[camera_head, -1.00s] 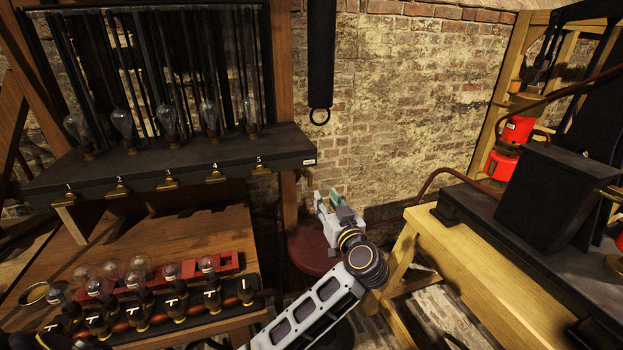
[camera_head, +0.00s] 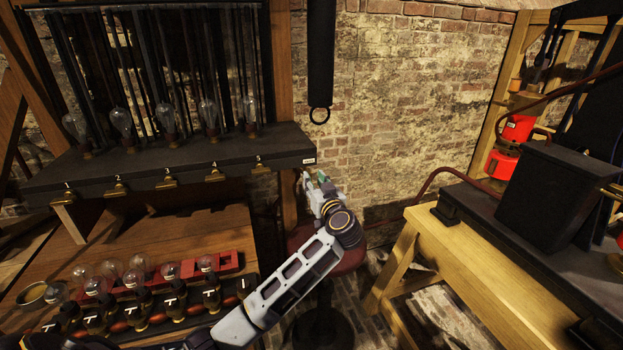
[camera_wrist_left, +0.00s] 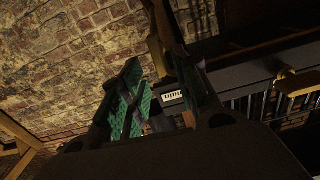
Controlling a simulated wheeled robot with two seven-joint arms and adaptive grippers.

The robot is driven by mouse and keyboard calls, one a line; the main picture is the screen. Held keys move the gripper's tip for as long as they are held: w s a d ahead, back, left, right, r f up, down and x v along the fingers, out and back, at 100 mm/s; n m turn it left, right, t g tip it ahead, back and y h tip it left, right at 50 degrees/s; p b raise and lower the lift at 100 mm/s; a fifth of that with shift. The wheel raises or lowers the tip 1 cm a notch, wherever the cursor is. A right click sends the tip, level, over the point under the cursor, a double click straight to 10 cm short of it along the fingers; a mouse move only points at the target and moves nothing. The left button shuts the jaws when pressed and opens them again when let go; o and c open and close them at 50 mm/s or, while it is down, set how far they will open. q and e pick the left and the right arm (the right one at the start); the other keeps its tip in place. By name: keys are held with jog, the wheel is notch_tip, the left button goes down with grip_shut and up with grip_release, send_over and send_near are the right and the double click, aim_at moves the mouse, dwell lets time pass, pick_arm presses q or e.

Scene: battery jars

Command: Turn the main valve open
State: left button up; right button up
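The label "Main" (camera_wrist_left: 173,97) is on the right end of the dark shelf (camera_head: 205,158), and it also shows as a small white plate in the head view (camera_head: 309,162). I cannot make out a main valve clearly; it may be hidden behind my gripper. My left gripper (camera_head: 316,180) is just below and beside that shelf end. In the left wrist view my left gripper (camera_wrist_left: 152,72) has its green-padded fingers apart, with the label seen between them. I see nothing held. My right gripper is not in view.
Several numbered brass valves (camera_head: 168,183) line the shelf front, with glass bulbs (camera_head: 121,122) above. A bench below holds more bulbs and a red rack (camera_head: 228,262). A round red stool (camera_head: 345,262) stands under my arm. A wooden table (camera_head: 470,255) with a black box is right.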

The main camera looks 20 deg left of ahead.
aim_at(311, 176)
pick_arm(q)
jog(key=shift+x, duration=1.7)
grip_shut()
